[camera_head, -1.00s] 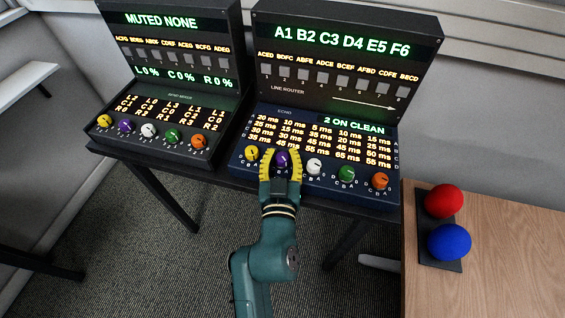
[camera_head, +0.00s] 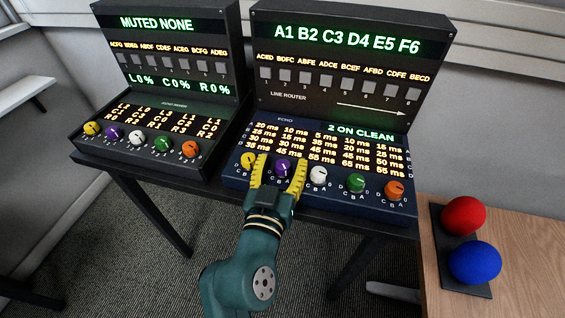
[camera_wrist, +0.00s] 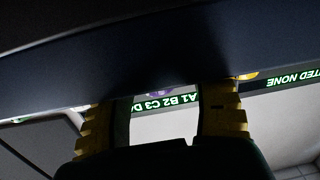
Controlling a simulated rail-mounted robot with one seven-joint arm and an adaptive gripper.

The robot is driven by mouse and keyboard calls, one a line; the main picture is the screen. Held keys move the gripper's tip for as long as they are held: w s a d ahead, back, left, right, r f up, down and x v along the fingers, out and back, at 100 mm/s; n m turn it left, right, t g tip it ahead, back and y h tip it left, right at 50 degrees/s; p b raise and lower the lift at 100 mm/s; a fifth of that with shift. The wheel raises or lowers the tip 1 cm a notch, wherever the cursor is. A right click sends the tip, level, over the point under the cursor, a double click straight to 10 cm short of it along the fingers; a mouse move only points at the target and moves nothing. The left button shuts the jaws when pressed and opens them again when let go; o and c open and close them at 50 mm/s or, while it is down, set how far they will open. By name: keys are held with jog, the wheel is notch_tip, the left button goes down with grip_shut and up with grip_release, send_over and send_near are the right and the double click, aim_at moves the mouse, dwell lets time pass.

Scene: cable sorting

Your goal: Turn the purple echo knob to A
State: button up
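The purple echo knob (camera_head: 283,168) is on the sloped front panel of the blue echo console (camera_head: 320,203), second from the left. My gripper (camera_head: 281,162) is open, its yellow fingers spread to the left and right of the knob. I see space between each finger and the knob, so it is not gripped. In the wrist view, a sliver of the purple knob (camera_wrist: 160,92) shows between the fingers, mostly hidden by a dark edge. The knob's pointer is too small for me to tell which letter it faces.
The yellow knob (camera_head: 248,161) is close beside the left finger, and the white knob (camera_head: 318,175) is just right of the right finger. Green (camera_head: 355,183) and orange (camera_head: 394,190) knobs follow. Another console (camera_head: 150,145) stands left. Red (camera_head: 463,215) and blue (camera_head: 474,263) balls are at right.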

jog(key=v, duration=1.2)
jog(key=shift+d+r, duration=0.1)
